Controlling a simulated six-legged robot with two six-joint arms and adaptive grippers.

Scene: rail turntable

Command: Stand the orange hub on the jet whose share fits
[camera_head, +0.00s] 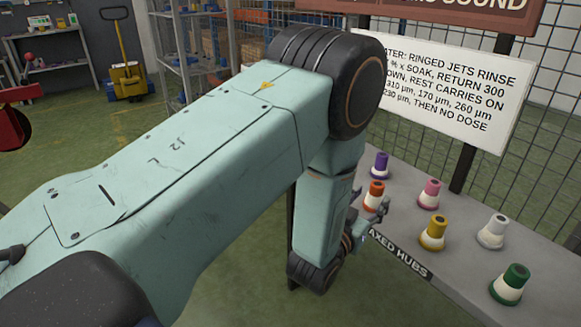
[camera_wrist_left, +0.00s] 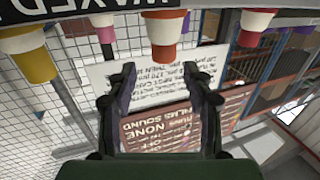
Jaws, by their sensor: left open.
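In the left wrist view, which is upside down, the orange hub (camera_wrist_left: 166,28) lies straight ahead of my fingers. My left gripper (camera_head: 362,222) is beside the hub at the bench's near edge, partly hidden by my own arm. In the wrist view my left gripper (camera_wrist_left: 160,76) is open with nothing between its fingers. The hub appears just beyond the fingertips. My right gripper is out of view. I cannot make out any jet.
Purple (camera_head: 380,165), pink (camera_head: 429,194), yellow (camera_head: 433,232), pale grey (camera_head: 493,231) and green (camera_head: 510,284) hubs stand on the bench (camera_head: 460,262). A white sign (camera_head: 450,90) about ringed jets and µm doses, partly cut off, stands behind. Wire mesh rises beyond.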

